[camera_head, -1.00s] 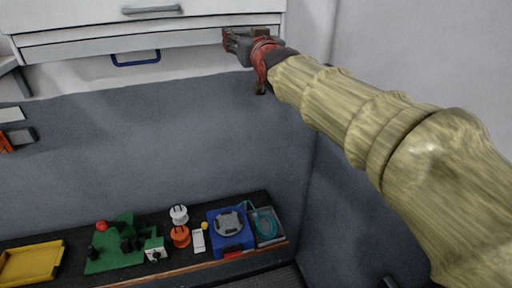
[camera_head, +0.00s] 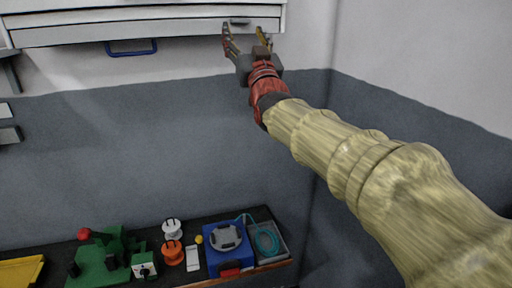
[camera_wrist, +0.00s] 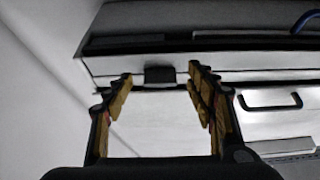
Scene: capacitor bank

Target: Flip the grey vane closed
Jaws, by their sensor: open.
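A small dark grey tab, which looks like the grey vane (camera_head: 240,21), is on the lower edge of the white cabinet front at the top of the head view. In the wrist view it shows as a dark block (camera_wrist: 160,75) on a white ledge. Whether it stands out or lies flat I cannot tell. My gripper (camera_head: 245,37) is open and empty, just below the tab in the head view. In the wrist view the fingertips (camera_wrist: 160,85) are on either side of the tab, with gaps; contact is not visible.
A blue handle (camera_head: 131,49) hangs under the cabinet, left of my gripper. A dark handle (camera_wrist: 270,102) shows right of the fingers in the wrist view. The bench below holds a green fixture (camera_head: 100,265), a blue device (camera_head: 229,262) and spools. Grey wall is at the right.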

